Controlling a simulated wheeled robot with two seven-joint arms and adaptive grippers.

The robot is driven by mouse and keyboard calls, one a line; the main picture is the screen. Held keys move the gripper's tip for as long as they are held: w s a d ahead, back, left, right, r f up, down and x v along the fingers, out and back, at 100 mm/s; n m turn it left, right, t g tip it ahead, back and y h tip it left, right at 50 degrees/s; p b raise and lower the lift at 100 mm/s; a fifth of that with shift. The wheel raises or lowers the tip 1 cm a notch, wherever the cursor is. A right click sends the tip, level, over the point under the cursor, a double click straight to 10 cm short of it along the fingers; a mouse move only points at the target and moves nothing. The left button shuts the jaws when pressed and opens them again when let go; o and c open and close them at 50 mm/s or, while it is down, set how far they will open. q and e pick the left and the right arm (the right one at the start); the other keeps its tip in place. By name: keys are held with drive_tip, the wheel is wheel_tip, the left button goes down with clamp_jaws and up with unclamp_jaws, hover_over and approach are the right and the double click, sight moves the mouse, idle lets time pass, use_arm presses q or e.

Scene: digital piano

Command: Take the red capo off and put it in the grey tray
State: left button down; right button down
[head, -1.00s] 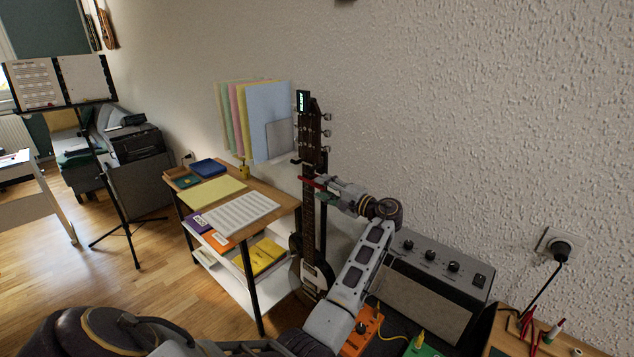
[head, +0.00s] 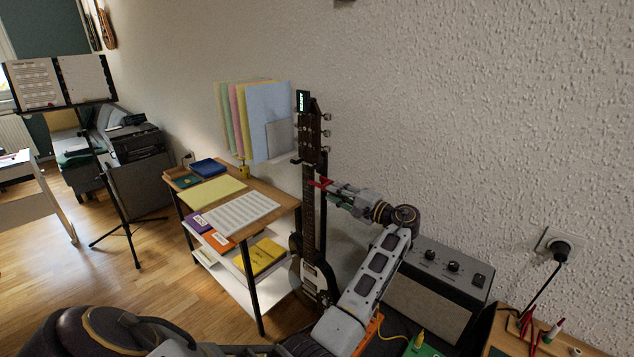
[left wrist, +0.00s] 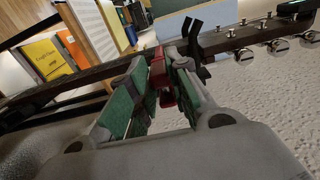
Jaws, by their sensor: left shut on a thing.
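The red capo (head: 321,183) is at the upper neck of the dark guitar (head: 308,215), which stands upright by the wall. My left gripper (head: 327,187) comes from the right side of the neck and is shut on the capo. In the left wrist view the capo (left wrist: 160,77) sits between the green-padded fingers, with the guitar neck (left wrist: 75,83) close behind. I cannot tell whether the capo still touches the neck. I cannot make out a grey tray. My right gripper is not in view.
A wooden-topped shelf (head: 233,189) with papers and books stands left of the guitar. A grey amplifier (head: 430,305) stands right of my left forearm. A music stand (head: 128,232) is further left. The wall is close behind the neck.

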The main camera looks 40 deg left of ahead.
use_arm(q)
drive_tip(key=d, duration=0.7)
drive_tip(key=shift+s+d, duration=0.35)
drive_tip(key=shift+d, duration=0.05)
idle(5.9)
